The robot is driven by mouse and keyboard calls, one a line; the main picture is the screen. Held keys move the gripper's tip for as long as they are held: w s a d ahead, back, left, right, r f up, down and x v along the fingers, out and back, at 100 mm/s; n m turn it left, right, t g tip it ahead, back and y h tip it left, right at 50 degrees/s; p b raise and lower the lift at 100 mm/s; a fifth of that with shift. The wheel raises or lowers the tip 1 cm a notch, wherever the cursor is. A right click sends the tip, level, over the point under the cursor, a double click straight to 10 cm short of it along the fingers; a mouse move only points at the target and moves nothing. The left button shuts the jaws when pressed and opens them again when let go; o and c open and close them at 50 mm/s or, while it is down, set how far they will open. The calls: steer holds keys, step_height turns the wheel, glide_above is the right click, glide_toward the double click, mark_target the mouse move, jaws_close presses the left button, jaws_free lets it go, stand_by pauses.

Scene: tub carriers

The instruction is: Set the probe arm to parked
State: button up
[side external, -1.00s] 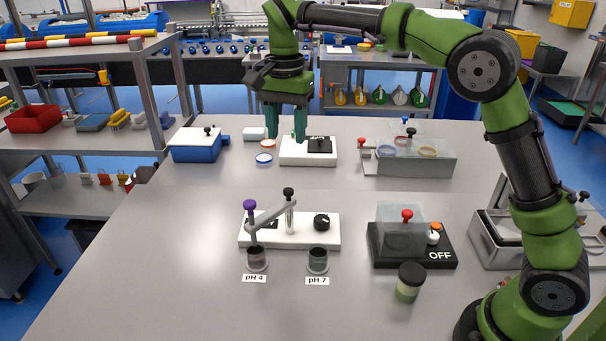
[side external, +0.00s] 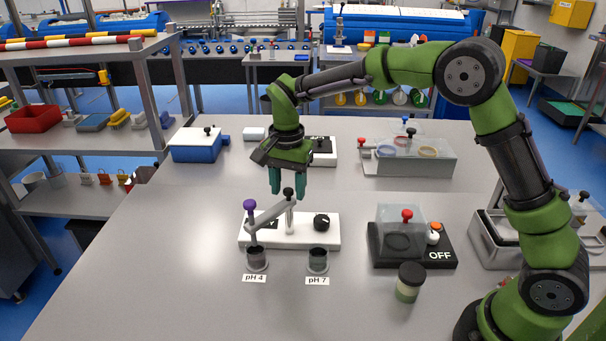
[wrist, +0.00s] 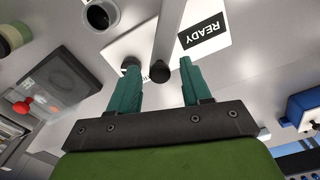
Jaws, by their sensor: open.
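The probe arm (side external: 272,214) is a grey bar on a post with a black knob (side external: 288,193). Its outer end has a purple knob (side external: 250,205) and sits at the pH 4 cup (side external: 257,260). The white base (side external: 305,230) carries a black dial (side external: 321,221). My gripper (side external: 289,192) is open and empty, pointing down at the post's knob. In the wrist view the bar (wrist: 170,35) runs up from the black knob (wrist: 160,71), which appears between my fingers (wrist: 162,75). I cannot tell how far the fingertips are above it. A READY label (wrist: 203,33) shows on the base.
The pH 7 cup (side external: 318,260) stands front right of the base. To the right are a clear-covered black unit marked OFF (side external: 437,255) and a dark-lidded jar (side external: 408,283). A blue box (side external: 195,150) and a grey bin (side external: 415,165) stand behind. The front left table is clear.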

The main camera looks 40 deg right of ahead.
jaws_close()
stand_by(0.5)
steer(key=n, duration=0.3)
steer(key=shift+n, duration=2.3)
jaws_free()
